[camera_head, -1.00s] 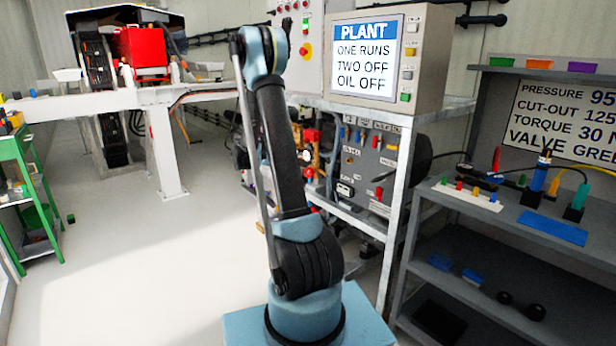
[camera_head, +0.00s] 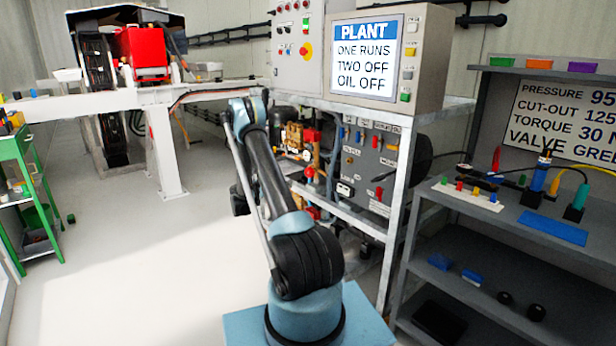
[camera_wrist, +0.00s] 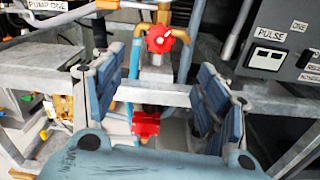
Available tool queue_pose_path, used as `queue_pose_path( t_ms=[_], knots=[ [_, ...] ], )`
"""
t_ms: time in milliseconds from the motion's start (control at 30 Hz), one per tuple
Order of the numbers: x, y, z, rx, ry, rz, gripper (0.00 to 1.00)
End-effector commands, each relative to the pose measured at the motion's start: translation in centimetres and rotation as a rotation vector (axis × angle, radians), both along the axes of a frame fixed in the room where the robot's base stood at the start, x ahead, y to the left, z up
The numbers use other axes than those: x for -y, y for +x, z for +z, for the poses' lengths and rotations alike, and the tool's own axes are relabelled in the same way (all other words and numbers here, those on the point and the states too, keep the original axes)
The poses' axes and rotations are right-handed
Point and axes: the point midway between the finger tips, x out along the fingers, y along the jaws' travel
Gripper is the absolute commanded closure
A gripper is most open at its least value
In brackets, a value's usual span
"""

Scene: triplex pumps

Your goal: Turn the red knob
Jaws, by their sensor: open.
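In the wrist view, a red knob (camera_wrist: 160,40) with a lobed rim sits on brass and blue pipework, beyond my fingertips. A second red knob-like part (camera_wrist: 146,124) shows lower, seen between my fingers. I cannot tell from the views which one the task names. My gripper (camera_wrist: 157,85) is open and empty, with its blue padded fingers apart on either side. Neither finger visibly touches a red part. In the head view, red parts (camera_head: 312,135) show on the pump pipework beyond my arm, and my gripper is hidden there.
A grey metal frame bar (camera_wrist: 160,93) crosses between my fingers in the wrist view. A dark panel labelled PULSE (camera_wrist: 275,45) stands at the right. The head view shows a PLANT screen (camera_head: 365,57), a shelf rack (camera_head: 470,205) at the right and open floor (camera_head: 110,250) at the left.

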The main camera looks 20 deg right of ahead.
Motion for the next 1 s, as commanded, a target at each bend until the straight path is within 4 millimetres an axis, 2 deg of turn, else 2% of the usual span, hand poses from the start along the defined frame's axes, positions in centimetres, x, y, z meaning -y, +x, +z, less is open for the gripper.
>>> queue_pose_path(
  t_ms=[167, 800, 1000],
  knots=[
    [1.9, 0.6, 0.0, -0.001, -0.001, -0.003, 0.33],
    [12.4, 4.4, 0.0, 0.001, 0.001, -0.003, 0.33],
    [14.9, 5.4, 0.0, 0.001, 0.001, -0.002, 0.33]
  ],
)
